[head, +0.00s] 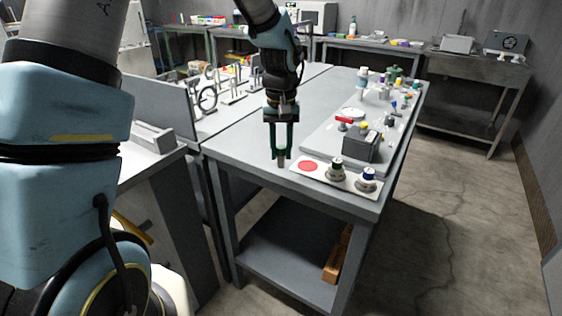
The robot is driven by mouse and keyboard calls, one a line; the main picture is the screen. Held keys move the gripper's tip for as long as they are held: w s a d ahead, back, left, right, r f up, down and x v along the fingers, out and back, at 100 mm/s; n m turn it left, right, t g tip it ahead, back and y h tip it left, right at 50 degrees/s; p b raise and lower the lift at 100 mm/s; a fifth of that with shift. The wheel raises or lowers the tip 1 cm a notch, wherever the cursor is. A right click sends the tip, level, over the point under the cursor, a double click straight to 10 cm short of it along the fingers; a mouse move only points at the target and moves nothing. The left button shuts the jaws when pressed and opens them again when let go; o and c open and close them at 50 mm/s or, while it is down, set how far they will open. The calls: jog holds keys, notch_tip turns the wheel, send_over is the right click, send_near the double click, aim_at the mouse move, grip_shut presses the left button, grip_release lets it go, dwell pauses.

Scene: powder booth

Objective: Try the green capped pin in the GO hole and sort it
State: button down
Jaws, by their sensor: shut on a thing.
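My gripper (281,154) points down above the near left part of the grey bench. It is shut on a small grey pin (281,162), of which only the lower end shows below the fingertips. Its cap colour cannot be made out. To the right, a white plate (320,177) carries a red disc (307,166), a grey round piece with a dark green top (337,167) and a similar piece with a blue top (368,178). A dark grey block (361,146) stands behind them. I cannot make out which hole is the GO hole.
A light board (322,139) on the bench (235,150) holds a white dial (350,114), a red piece (344,121) and several small coloured-top items. A rack of grey metal parts (207,97) stands left. The bench's near left surface is clear.

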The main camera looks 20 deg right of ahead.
aim_at(280, 148)
jog(key=shift+r+p, duration=1.7)
jog(key=shift+r, duration=0.7)
jog(key=shift+a, duration=0.1)
